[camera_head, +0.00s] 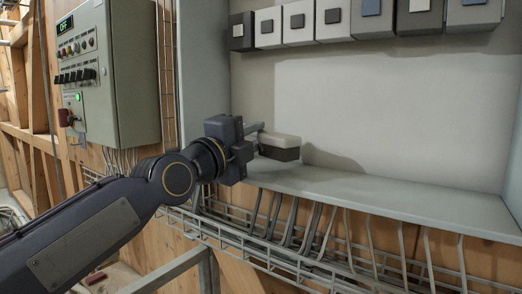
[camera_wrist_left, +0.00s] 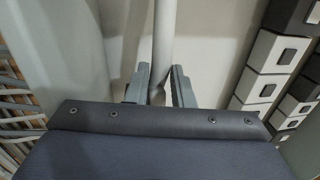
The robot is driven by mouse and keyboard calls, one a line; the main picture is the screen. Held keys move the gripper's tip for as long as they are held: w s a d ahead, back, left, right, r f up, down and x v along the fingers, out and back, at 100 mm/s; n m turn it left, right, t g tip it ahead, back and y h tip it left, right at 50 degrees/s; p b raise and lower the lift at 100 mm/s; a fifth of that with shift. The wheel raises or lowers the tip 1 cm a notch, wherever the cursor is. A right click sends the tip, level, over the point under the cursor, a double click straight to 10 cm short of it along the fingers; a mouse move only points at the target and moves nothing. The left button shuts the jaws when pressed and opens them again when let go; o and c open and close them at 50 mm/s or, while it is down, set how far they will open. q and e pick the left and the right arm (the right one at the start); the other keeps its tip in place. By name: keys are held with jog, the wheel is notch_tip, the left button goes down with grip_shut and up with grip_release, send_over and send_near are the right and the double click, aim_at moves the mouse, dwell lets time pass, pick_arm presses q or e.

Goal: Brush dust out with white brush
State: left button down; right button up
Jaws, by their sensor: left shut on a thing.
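My left gripper (camera_head: 252,140) reaches in from the left and is shut on the white brush (camera_head: 281,142). The brush has a pale block on top and a dark underside, and its head is just above or on the grey ledge of the open cabinet; I cannot tell if it touches. In the left wrist view the brush's pale round handle (camera_wrist_left: 164,45) runs up from between the two fingers of my left gripper (camera_wrist_left: 160,88). No dust can be made out on the ledge (camera_head: 350,188). My right gripper is not in view.
A row of black, white and grey modules (camera_head: 298,25) lines the top of the cabinet. A control box (camera_head: 105,75) with buttons and a green light hangs at the left. A wire cable tray (camera_head: 300,262) runs below the ledge. The ledge to the right is clear.

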pick_arm(q)
jog(key=shift+w+a+f, duration=0.2)
jog(key=shift+w+f, duration=0.05)
jog(key=shift+w, duration=0.05)
jog(key=shift+r+p, duration=0.5)
jog(key=shift+r, duration=0.15)
jog(key=shift+r+p, duration=1.85)
jog(key=shift+r, duration=0.7)
notch_tip(320, 180, up, 3)
jog(key=shift+r+p, duration=0.1)
jog(key=shift+p, duration=1.05)
jog(key=shift+s, duration=0.1)
